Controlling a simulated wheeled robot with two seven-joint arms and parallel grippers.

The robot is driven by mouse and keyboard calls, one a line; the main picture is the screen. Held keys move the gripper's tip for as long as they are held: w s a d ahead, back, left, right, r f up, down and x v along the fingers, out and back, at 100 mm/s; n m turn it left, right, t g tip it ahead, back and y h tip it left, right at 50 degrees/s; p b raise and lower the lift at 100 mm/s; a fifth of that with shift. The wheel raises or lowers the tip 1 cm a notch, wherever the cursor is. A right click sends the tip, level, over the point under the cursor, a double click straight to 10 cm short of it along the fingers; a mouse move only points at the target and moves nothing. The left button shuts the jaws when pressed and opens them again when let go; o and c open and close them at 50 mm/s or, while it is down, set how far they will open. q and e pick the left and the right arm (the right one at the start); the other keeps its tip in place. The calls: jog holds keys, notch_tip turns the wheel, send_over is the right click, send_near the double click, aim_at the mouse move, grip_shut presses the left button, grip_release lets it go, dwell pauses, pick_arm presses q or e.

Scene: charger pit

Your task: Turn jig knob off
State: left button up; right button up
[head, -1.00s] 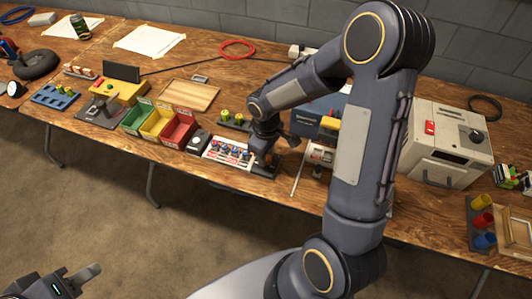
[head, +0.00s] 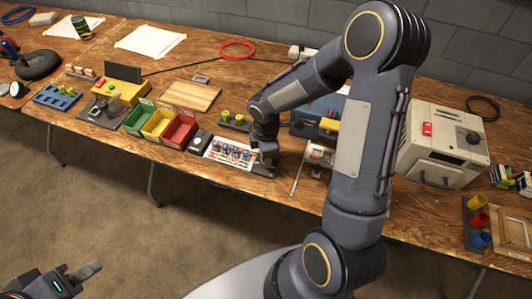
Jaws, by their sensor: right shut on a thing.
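A white jig panel (head: 226,153) with a row of small blue and red parts lies near the front edge of the table. My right gripper (head: 268,160) points down at the panel's right end, over a dark block (head: 264,169). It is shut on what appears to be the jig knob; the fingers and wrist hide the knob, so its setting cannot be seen. My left gripper (head: 85,273) is low at the bottom left, away from the table, partly cut off by the frame; its opening is unclear.
Green, yellow and red bins (head: 158,124) stand left of the panel, with a small dark box (head: 198,141) between. A white machine (head: 443,145) stands at the right. A blue case (head: 305,122) is partly hidden behind my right arm. A wooden tray (head: 190,96) lies farther back.

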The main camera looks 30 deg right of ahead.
jog(key=shift+n, duration=0.3)
jog(key=o, duration=1)
jog(key=shift+c, duration=0.2)
jog(key=shift+r+p, duration=0.35)
jog(key=shift+r, duration=3.55)
